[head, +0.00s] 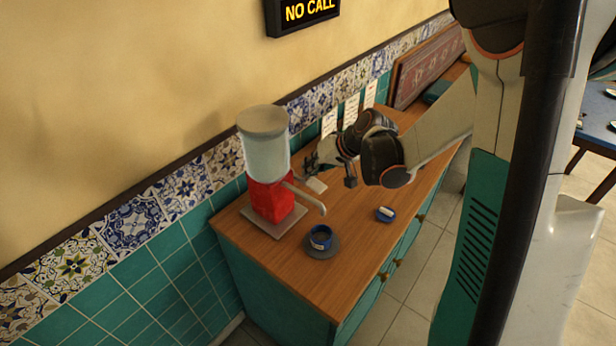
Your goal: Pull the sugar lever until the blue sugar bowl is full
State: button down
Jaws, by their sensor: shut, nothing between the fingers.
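The sugar dispenser (270,195) has a red base and a clear container on top, and stands on a grey plate at the left of the wooden counter. A pale curved spout or lever (312,200) reaches out from its right side; I cannot tell which it is. The blue sugar bowl (320,238) sits on a dark saucer in front of the dispenser; its fill level is too small to tell. My gripper (312,162) is shut and empty, a little to the right of the dispenser and apart from it.
A small blue and white item (385,214) lies on the counter (355,260) right of the bowl. White papers (350,108) stand along the tiled wall. The counter's front right is mostly clear.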

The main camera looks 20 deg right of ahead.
jog(key=shift+f+b, duration=0.6)
jog(key=shift+f, duration=0.15)
dwell(0.6)
jog(key=shift+r, duration=0.2)
jog(key=shift+w+r+p, duration=0.1)
jog(key=shift+r+p, duration=1.15)
jog(key=shift+r, duration=0.4)
jog(key=shift+r, duration=0.15)
jog(key=shift+w+a+r+p, duration=0.15)
jog(key=shift+r+p, duration=1.55)
jog(key=shift+r, duration=0.65)
